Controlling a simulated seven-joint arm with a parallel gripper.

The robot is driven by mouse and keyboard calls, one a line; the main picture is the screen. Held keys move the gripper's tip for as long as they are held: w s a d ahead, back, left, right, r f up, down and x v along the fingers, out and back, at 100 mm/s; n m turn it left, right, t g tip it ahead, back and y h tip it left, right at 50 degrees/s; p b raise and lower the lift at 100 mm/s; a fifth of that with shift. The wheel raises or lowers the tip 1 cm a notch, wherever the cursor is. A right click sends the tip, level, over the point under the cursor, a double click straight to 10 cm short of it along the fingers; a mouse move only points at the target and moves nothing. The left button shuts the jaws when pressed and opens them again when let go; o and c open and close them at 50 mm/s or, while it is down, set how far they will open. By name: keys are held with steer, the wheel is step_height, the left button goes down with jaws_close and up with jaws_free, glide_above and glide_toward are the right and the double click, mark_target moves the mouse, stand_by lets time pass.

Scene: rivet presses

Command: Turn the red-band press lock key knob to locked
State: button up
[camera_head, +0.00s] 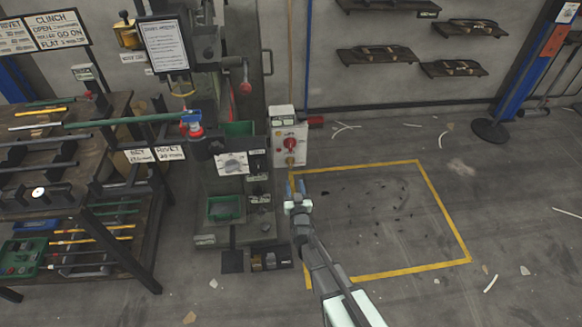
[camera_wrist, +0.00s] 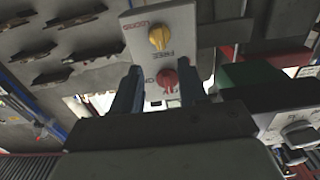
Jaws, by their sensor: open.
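The press (camera_head: 222,190) has a red part (camera_head: 195,133) at its left side. A pale control box (camera_head: 282,125) stands at its right, with a red knob (camera_head: 290,143) above a yellow knob (camera_head: 290,160). The wrist view shows the box upside down: the yellow lock knob (camera_wrist: 160,37) sits between the red word LOCKED and the word FREE, and the red knob (camera_wrist: 168,80) is nearer my fingers. I cannot tell where the yellow knob points. My gripper (camera_wrist: 160,67) is open and empty, in front of the box; it shows just below the box in the head view (camera_head: 295,187).
A tool rack (camera_head: 130,205) with rods stands at left. A sign board (camera_head: 165,46) and a red-ended lever (camera_head: 245,87) are above the press. Yellow floor lines (camera_head: 437,207) mark open floor at right. Wall shelves (camera_head: 376,55) are at the back.

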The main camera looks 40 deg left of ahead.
mark_target(291, 165)
steer(key=x, duration=1)
steer(key=shift+w+a+f, duration=0.1)
steer(key=shift+w+a, duration=0.15)
steer(key=shift+a, duration=0.05)
jaws_close()
